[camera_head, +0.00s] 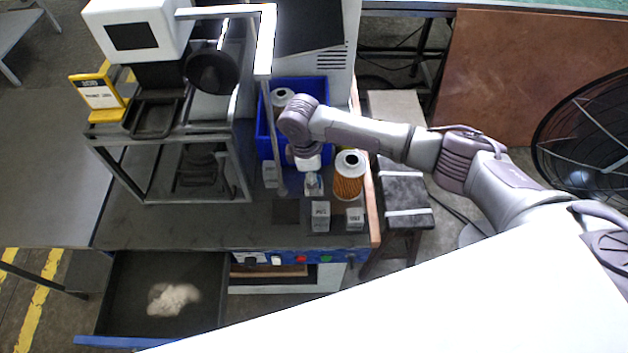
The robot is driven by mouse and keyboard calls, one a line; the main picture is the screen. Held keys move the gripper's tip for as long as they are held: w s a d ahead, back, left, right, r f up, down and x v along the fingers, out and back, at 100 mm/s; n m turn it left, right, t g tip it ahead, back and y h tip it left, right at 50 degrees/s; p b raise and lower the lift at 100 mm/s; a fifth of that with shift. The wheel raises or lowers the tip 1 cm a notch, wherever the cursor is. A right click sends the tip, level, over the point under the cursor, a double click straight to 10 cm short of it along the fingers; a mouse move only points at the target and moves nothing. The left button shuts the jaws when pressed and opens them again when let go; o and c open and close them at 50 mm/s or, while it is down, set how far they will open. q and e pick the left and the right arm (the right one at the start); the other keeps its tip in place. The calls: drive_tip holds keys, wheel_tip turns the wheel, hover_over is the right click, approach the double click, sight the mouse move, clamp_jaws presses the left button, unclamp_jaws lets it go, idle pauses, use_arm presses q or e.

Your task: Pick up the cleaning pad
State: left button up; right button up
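A pale, crumpled, cloth-like thing (173,299), which may be the cleaning pad, lies in the open drawer (120,272) at the lower left. A flat dark square (286,211) also lies on the bench top; I cannot tell what it is. My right arm reaches in from the right, and my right gripper (313,186) points down over the bench between the blue bin and the orange filter cartridge. It is far from the drawer. Its fingers are too small to tell whether they are open or shut. My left gripper is not in view.
An orange filter cartridge (349,178) stands right of my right gripper. Small grey blocks (320,216) (355,219) stand in front. A blue bin (322,88) holding another cartridge (282,99) is behind. A metal-framed machine (170,200) stands left. The bench front has coloured buttons (301,259).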

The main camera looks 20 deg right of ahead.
drive_tip(key=shift+d+f, duration=0.15)
drive_tip(key=shift+f, duration=0.5)
clamp_jaws()
drive_tip(key=shift+r, duration=0.1)
wheel_tip(320, 180, up, 10)
drive_tip(key=shift+f+b, duration=0.1)
drive_tip(key=shift+b, duration=0.75)
